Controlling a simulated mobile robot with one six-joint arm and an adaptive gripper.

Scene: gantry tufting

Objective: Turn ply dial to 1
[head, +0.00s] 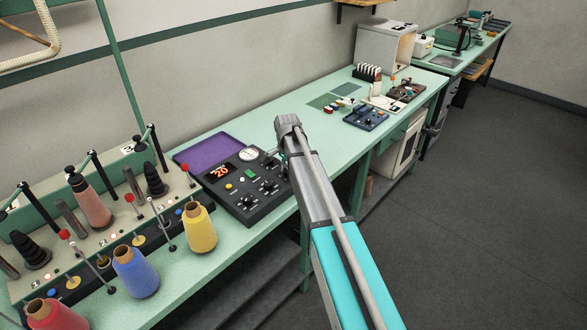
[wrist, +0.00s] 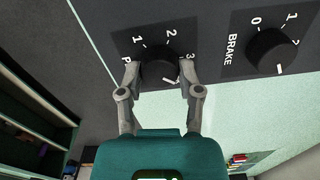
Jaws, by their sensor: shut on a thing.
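The ply dial (wrist: 158,64) is a round black knob on a dark panel in the wrist view, with 1, 2 and 3 printed around it. Its label is mostly hidden behind a finger. My gripper (wrist: 160,74) is shut on the knob, one finger on each side. A small pale mark shows at the knob's lower right, on the side of the 3; its exact reading is unclear. In the head view the control panel (head: 226,197) lies on the green bench, and my arm hides part of its right side.
The brake dial (wrist: 272,48) sits close to the right of the ply dial. Yarn cones, including a yellow one (head: 200,230) and a blue one (head: 135,272), stand left of the panel. A purple tray (head: 208,150) lies behind it. The floor at right is clear.

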